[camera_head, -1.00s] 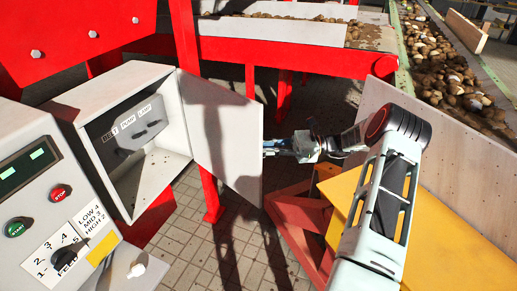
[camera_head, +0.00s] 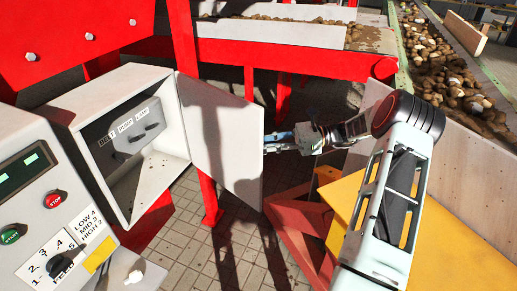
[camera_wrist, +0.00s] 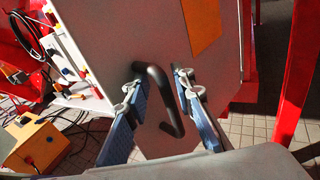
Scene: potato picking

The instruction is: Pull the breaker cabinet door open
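The breaker cabinet (camera_head: 92,97) is a white box on the left in the head view. Its door (camera_head: 222,140) stands swung wide open to the right, so the inside with a labelled switch panel (camera_head: 134,128) shows. My gripper (camera_head: 270,143) is at the far side of the door, near its free edge. In the wrist view the black bent handle (camera_wrist: 160,98) on the grey door face (camera_wrist: 190,40) lies between the blue fingers of my gripper (camera_wrist: 160,92). The fingers are spread, with gaps beside the handle. The fingertips are hidden behind the door in the head view.
A control panel (camera_head: 75,220) with buttons and dials stands at front left. A red frame (camera_head: 300,55) crosses behind the door. A yellow surface (camera_head: 345,215) and a pale board (camera_head: 470,200) lie right, near my arm. Tiled floor shows below the door.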

